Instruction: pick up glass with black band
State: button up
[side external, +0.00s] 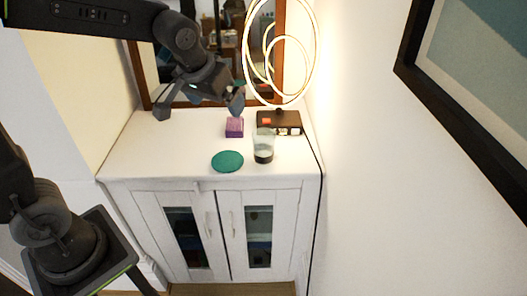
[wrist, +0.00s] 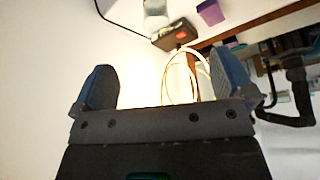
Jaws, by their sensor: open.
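The glass with the black band (side external: 264,148) stands upright on the white cabinet top, near its right front part. It is clear, with a dark band around its lower part. In the wrist view the glass (wrist: 155,14) shows at the top edge, partly cut off. My gripper (side external: 200,106) is open and empty, above the back of the cabinet, to the left of the glass and higher. In the wrist view my gripper (wrist: 162,64) has its two blue-grey fingers wide apart with nothing between them but background.
A purple box (side external: 234,127) and a black box with a red label (side external: 280,123) stand behind the glass. A teal disc (side external: 227,161) lies to its left. A glowing ring lamp (side external: 246,52) and a framed mirror (side external: 146,82) are at the back. A wall borders the right.

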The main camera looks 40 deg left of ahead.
jog(key=n, duration=0.2)
send_near(264, 138)
jog(key=shift+y, duration=0.4)
jog(key=shift+w+d+f, duration=0.15)
jog(key=shift+w+f, duration=0.25)
jog(key=shift+f, duration=0.9)
jog(key=shift+w+d+f, duration=0.1)
jog(key=shift+w+f, duration=0.25)
jog(key=shift+f, duration=0.9)
jog(key=shift+w+d+f, duration=0.15)
jog(key=shift+w+f, duration=0.25)
jog(key=shift+f, duration=0.9)
jog(key=shift+c, duration=0.2)
jog(key=shift+r, duration=0.1)
jog(key=c, duration=1.1)
